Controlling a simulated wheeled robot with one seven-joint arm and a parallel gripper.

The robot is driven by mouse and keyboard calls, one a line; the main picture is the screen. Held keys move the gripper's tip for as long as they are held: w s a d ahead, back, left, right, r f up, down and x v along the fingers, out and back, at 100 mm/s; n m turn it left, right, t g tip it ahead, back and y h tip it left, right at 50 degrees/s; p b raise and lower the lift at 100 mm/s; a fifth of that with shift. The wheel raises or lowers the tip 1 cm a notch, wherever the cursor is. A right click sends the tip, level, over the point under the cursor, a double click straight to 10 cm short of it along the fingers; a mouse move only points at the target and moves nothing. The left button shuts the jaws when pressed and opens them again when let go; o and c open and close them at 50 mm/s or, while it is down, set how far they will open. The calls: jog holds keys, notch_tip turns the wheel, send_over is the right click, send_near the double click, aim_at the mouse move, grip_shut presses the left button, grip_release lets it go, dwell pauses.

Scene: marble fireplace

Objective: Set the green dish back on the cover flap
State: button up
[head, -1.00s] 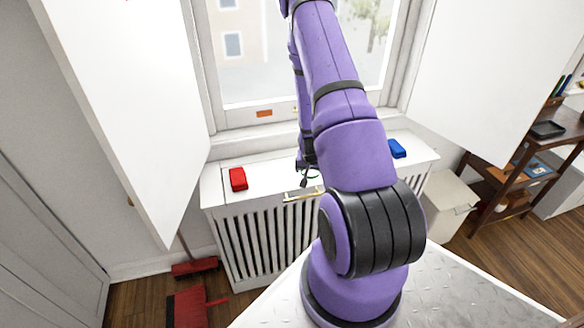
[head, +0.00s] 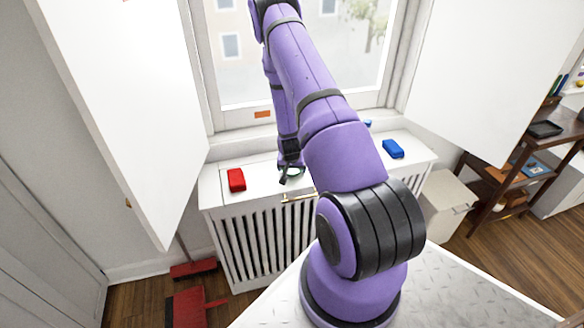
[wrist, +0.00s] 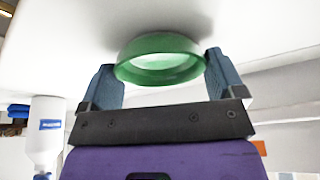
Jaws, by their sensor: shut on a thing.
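The green dish (wrist: 160,60) is a round, shallow bowl and sits between my gripper's two blue-grey fingers in the wrist view. My gripper (wrist: 162,75) is shut on it. In the head view my gripper (head: 291,174) is above the white radiator cover's top, between the red block and the brass handle; the dish is hardly visible there. The cover flap (head: 263,180) appears as the white top panel behind the brass handle (head: 298,197). In the wrist view a white surface with a soft shadow lies close beyond the dish. I cannot tell whether they touch.
A red block (head: 236,180) lies left of my gripper on the cover top. A blue block (head: 393,149) lies to the right. A white shutter (head: 125,110) stands at the left. The wrist view shows a white bottle (wrist: 44,145) with a blue label.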

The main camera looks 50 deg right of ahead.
jog(key=o, duration=0.7)
jog(key=shift+f, duration=0.1)
jog(key=shift+o, duration=0.2)
